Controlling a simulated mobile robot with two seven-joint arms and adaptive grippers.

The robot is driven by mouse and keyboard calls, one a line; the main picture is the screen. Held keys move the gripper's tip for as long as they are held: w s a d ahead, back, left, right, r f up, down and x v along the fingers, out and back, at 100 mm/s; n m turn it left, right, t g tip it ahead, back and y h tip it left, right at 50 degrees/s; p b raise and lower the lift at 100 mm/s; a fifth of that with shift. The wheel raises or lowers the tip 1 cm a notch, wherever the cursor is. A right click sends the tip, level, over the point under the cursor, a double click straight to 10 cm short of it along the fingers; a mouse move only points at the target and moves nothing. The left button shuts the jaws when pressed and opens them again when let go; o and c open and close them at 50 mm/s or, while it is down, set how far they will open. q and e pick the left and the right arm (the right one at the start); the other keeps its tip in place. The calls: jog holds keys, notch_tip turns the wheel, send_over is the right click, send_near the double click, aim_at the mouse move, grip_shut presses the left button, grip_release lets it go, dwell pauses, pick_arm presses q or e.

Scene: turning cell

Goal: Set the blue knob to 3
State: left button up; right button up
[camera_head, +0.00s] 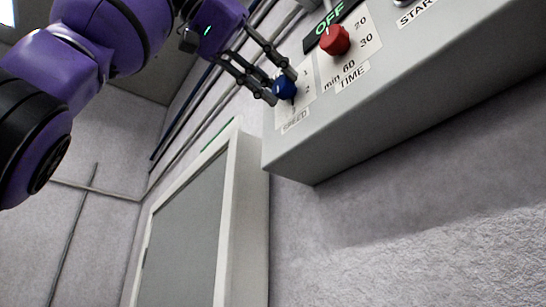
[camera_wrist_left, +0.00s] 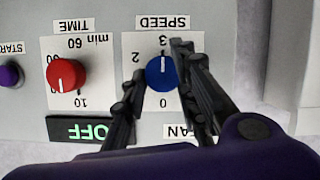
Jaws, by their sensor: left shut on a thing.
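The blue knob (camera_wrist_left: 162,74) sits on the white SPEED label plate (camera_wrist_left: 143,42) of the grey control panel. It also shows in the head view (camera_head: 285,88). In the wrist view, which shows the panel upside down, its white pointer line points at the 3. The 2 is at its left and the 0 is below it in that picture. My left gripper (camera_head: 281,87) is shut on the blue knob, with one finger on each side. The 1 is not visible in the wrist view. My right gripper is not in view.
A red TIME knob (camera_wrist_left: 66,75) is beside the blue one, with a lit green OFF sign (camera_wrist_left: 84,129) near it. A purple START button (camera_wrist_left: 10,75) is farther along the panel. A white-framed grey wall cabinet or door (camera_head: 185,235) stands below left.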

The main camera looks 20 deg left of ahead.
pick_arm(q)
jog(key=shift+s+d+r, duration=0.15)
jog(key=shift+s, duration=0.1)
dwell(0.3)
jog(key=o, duration=1)
jog(key=shift+d, duration=0.15)
jog(key=shift+w, duration=0.1)
jog(key=shift+s+a, duration=0.2)
jog(key=shift+a, duration=0.05)
jog(key=s+a, duration=0.2)
jog(key=s, duration=0.1)
jog(key=s+a, duration=0.5)
jog(key=s, duration=0.2)
jog(key=shift+a+r, duration=0.1)
jog(key=shift+a, duration=0.3)
